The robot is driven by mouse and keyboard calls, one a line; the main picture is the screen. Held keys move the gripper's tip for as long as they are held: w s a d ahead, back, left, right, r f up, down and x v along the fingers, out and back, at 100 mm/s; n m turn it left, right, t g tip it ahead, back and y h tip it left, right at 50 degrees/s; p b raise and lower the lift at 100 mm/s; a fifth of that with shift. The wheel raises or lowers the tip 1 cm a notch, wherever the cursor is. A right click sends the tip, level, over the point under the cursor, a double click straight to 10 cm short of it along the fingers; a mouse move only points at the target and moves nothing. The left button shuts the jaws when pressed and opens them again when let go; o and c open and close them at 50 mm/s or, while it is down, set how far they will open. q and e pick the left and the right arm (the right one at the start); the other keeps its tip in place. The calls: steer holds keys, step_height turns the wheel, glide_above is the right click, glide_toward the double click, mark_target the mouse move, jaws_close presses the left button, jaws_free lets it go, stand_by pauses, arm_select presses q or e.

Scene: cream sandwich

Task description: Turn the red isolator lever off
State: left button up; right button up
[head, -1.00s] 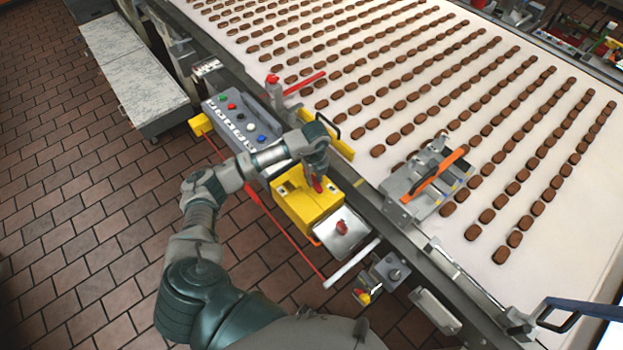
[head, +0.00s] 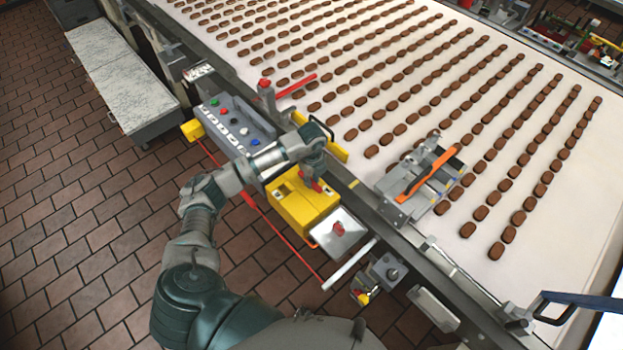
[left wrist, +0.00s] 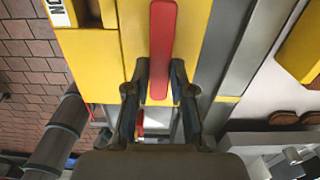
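The red isolator lever (head: 314,184) is on the yellow box (head: 296,206) beside the conveyor. In the left wrist view the lever (left wrist: 162,45) is a long red bar against the yellow face (left wrist: 100,60). My left gripper (head: 316,178) is over the box at the lever. In the left wrist view the left gripper (left wrist: 160,68) has its fingers apart, one on each side of the lever's near end. I cannot tell whether either finger touches it. My arm and gripper hide part of the lever in the head view. My right gripper is not in view.
A grey button panel (head: 232,127) is left of the yellow box. A metal box with a red knob (head: 338,229) is in front of it. A metal unit with an orange bar (head: 428,172) stands on the conveyor edge. The conveyor (head: 350,100) carries rows of brown pieces.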

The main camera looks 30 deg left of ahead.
mark_target(313, 182)
arm_select(q)
steer(key=o, duration=0.4)
steer(key=shift+w+d+f, duration=0.1)
step_height(313, 182, up, 12)
stand_by(0.3)
steer(key=shift+f, duration=0.1)
stand_by(0.3)
